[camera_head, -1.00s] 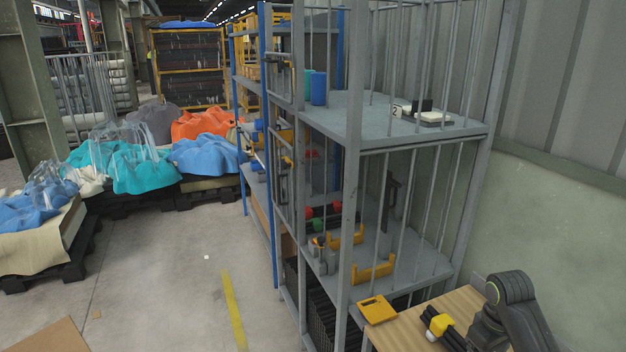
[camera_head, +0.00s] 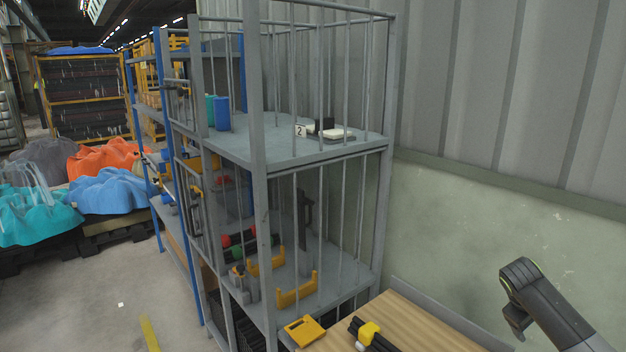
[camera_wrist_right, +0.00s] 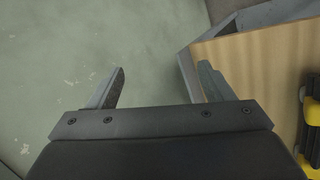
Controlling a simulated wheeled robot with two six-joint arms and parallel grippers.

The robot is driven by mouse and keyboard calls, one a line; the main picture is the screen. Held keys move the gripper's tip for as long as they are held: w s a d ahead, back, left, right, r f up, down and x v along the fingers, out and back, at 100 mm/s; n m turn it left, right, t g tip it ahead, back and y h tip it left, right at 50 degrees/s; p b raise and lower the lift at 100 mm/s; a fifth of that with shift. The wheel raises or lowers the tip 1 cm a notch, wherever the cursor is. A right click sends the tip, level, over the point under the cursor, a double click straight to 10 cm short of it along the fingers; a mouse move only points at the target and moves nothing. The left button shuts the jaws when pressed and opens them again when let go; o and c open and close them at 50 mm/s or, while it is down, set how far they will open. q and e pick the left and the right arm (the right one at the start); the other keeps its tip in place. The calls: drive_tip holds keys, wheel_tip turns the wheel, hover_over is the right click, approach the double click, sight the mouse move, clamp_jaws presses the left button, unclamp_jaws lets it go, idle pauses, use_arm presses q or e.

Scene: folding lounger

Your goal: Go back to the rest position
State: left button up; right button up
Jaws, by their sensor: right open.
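My right gripper (camera_wrist_right: 161,80) is open in the right wrist view, with its two fingers wide apart and nothing between them. My left gripper does not show in any view.
A grey barred shelf rack (camera_head: 258,200) stands left of the table. A pale green wall (camera_head: 460,220) is behind. Open floor (camera_head: 90,310) lies left.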

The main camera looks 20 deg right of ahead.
drive_tip(key=s+d+f+h, duration=0.2)
drive_tip(key=s+d+f, duration=0.6)
drive_tip(key=d+f, duration=0.2)
drive_tip(key=s+d+f+n+t, duration=0.1)
drive_tip(key=s+d+f, duration=0.25)
drive_tip(key=s, duration=0.55)
drive_tip(key=s+d+f+n+h, duration=0.1)
drive_tip(key=s+d+f, duration=0.25)
drive_tip(key=s, duration=0.65)
drive_tip(key=s+d+f+n+t, duration=0.1)
drive_tip(key=s+d+f, duration=0.3)
drive_tip(key=s, duration=0.5)
drive_tip(key=s+a+f+m+g+y, duration=0.1)
drive_tip(key=s+a+f+m+y, duration=0.2)
drive_tip(key=a+f, duration=1.85)
drive_tip(key=a+f+m+y, duration=0.1)
drive_tip(key=a+f+y, duration=0.25)
drive_tip(key=a, duration=1.35)
drive_tip(key=a+f+y, duration=0.2)
drive_tip(key=a+f, duration=0.3)
drive_tip(key=a, duration=1.2)
wheel_tip(320, 180, down, 6)
drive_tip(key=a+b, duration=0.1)
drive_tip(key=b, duration=0.5)
drive_tip(key=shift+s+f, duration=0.2)
drive_tip(key=shift+s, duration=0.1)
